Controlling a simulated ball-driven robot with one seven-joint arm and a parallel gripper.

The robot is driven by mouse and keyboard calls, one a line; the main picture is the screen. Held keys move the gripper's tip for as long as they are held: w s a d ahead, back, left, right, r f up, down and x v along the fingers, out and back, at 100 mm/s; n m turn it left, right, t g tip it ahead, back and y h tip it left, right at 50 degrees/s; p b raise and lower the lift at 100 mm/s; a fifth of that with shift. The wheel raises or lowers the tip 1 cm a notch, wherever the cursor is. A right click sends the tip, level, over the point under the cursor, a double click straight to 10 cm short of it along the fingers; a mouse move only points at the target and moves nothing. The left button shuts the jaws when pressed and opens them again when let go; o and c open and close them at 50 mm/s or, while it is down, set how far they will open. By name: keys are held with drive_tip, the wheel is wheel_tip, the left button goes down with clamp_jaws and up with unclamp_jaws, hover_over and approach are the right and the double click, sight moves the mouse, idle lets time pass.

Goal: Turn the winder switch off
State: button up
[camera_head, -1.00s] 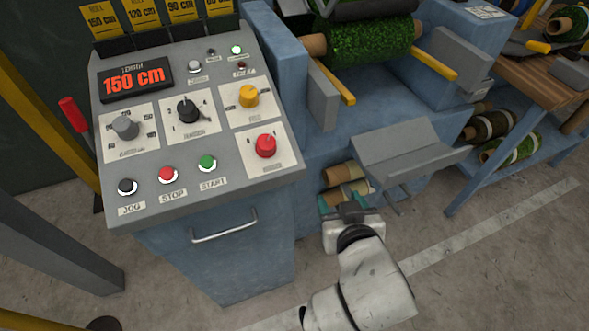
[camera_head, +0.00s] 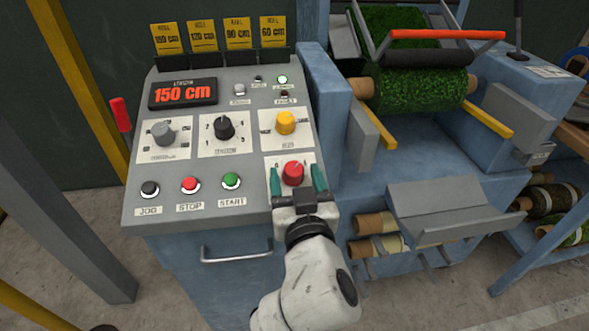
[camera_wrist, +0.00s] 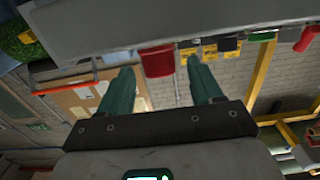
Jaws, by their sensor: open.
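The control panel (camera_head: 270,200) has several knobs, and their labels are too small to read surely, so I cannot tell by text which is the winder switch. A red knob (camera_head: 293,173) sits at its lower right, with its white plate partly hidden by my gripper. My gripper (camera_head: 296,169) is open, with one green finger on each side of the red knob. In the wrist view the red knob (camera_wrist: 158,62) lies between the fingertips, with gaps visible on both sides. I cannot tell whether either finger touches it.
A yellow knob (camera_head: 285,123) is just above the red one, and black (camera_head: 225,128) and grey (camera_head: 163,132) knobs are to the left. JOG, STOP (camera_head: 190,185) and START (camera_head: 231,181) buttons line the lower left. The blue turf machine (camera_head: 350,190) stands close on the right.

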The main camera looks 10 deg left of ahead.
drive_tip(key=shift+x, duration=1.15)
drive_tip(key=shift+c, duration=0.5)
drive_tip(key=c, duration=0.9)
